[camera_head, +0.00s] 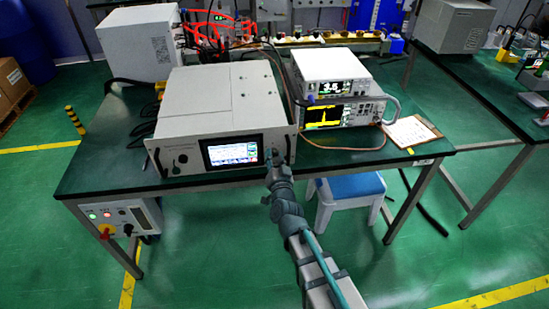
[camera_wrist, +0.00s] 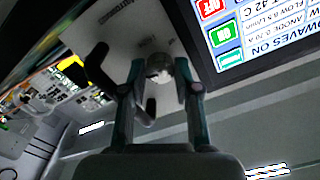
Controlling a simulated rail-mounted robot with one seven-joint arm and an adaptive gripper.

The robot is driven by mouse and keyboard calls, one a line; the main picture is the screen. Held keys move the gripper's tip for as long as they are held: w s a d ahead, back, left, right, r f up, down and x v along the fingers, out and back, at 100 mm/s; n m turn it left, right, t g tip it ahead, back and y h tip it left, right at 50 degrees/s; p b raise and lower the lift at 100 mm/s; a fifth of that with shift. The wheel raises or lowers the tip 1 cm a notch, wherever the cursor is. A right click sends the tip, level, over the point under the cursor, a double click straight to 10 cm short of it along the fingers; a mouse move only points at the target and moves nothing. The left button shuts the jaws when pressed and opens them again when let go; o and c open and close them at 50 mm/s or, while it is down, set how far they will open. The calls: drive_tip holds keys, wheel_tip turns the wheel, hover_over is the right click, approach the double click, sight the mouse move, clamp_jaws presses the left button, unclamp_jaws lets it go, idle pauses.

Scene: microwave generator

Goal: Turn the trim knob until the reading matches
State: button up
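In the head view my gripper (camera_head: 273,160) is at the right end of the generator's (camera_head: 215,100) front panel and mostly hides the knob. The upper box of the instrument stack, a white meter (camera_head: 333,87), shows large digits that look like 3.5. No target value is legible.
The generator's touchscreen (camera_head: 233,151) is left of my gripper; part of it (camera_wrist: 255,40) shows close up in the wrist view. A dark panel handle (camera_wrist: 95,55) is close to the fingers. A spectrum display (camera_head: 323,116) and a clipboard (camera_head: 410,131) are to the right.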

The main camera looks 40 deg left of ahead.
drive_tip(key=shift+o, duration=0.3)
drive_tip(key=v, duration=0.7)
drive_tip(key=shift+s+d, duration=0.2)
idle(0.3)
